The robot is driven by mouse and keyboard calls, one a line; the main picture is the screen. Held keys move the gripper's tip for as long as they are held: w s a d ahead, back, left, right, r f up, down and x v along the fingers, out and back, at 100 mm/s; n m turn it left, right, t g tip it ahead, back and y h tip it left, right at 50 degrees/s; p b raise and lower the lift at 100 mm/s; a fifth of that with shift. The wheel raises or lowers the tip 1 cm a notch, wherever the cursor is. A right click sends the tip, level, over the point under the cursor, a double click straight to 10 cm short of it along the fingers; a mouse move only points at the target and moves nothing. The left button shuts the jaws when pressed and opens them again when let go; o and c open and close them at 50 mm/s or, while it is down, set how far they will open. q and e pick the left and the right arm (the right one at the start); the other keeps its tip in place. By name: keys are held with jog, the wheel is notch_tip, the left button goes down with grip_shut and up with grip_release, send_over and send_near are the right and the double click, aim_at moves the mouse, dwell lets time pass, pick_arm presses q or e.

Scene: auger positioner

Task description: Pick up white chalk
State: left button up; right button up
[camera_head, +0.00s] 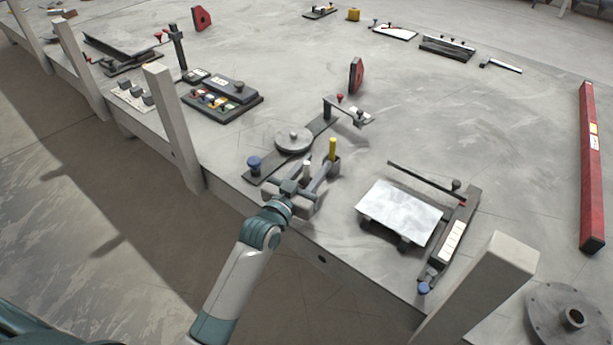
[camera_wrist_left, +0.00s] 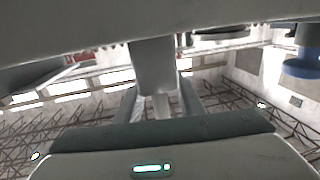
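The white chalk (camera_head: 307,168) appears as a short pale upright peg near the table's front edge, beside a taller yellow stick (camera_head: 333,149). My left gripper (camera_head: 310,182) is low at the holder around these sticks, with its fingers pointing away from me. The white chalk stands close to the fingers; I cannot tell if they touch it. In the left wrist view the two fingers (camera_wrist_left: 158,103) stand apart, with a pale upright piece between them. The chalk's lower part is hidden in the head view. My right gripper is not in view.
A blue knob (camera_head: 254,163) and a round grey disc (camera_head: 293,140) sit left of and behind the gripper. A pale plate (camera_head: 400,212) on a stand lies to the right. A table post (camera_head: 174,125) rises at the left. The table's middle is mostly clear.

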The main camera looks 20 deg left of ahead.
pick_arm(q)
grip_shut()
jog(key=shift+r, duration=0.1)
dwell(0.3)
